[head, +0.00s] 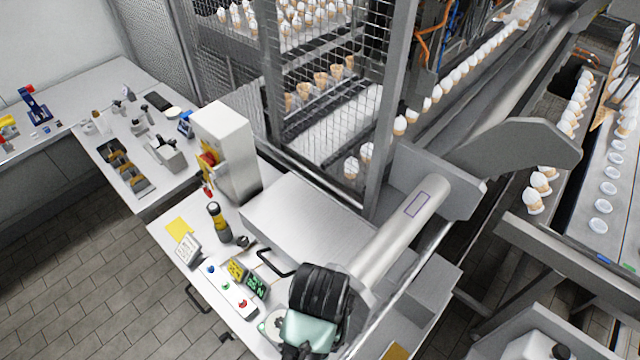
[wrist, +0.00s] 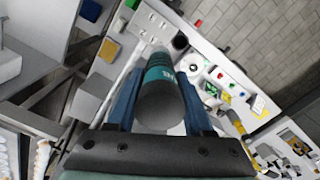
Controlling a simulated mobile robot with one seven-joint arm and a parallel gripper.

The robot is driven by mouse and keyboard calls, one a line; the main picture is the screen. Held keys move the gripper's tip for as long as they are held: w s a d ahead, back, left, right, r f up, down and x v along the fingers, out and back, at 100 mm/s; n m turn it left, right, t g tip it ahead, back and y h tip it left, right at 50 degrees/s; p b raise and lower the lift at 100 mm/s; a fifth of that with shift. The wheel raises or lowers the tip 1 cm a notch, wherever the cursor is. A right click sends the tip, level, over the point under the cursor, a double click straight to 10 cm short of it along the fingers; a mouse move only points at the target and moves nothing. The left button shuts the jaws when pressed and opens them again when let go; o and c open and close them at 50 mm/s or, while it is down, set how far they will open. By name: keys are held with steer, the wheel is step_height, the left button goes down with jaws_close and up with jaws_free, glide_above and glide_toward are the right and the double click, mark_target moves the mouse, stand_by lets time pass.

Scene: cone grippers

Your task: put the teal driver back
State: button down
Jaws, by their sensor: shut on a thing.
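The teal driver (wrist: 160,74) is a grey cylinder with a teal band in the wrist view. Its grey end faces the camera and hides its far end. My gripper (wrist: 158,92) has its two blue fingers shut on the driver, one on each side. The driver is held over the white bench. In the head view, my arm reaches down to the bottom centre, and the fingers and driver cannot be made out there.
A button console (head: 228,288) and a green display (head: 257,288) stand on the white bench (head: 178,262). A dark round item (wrist: 180,42) lies near the bench edge. A tall white cabinet (head: 228,150) stands behind.

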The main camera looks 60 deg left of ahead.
steer(key=shift+r, duration=0.4)
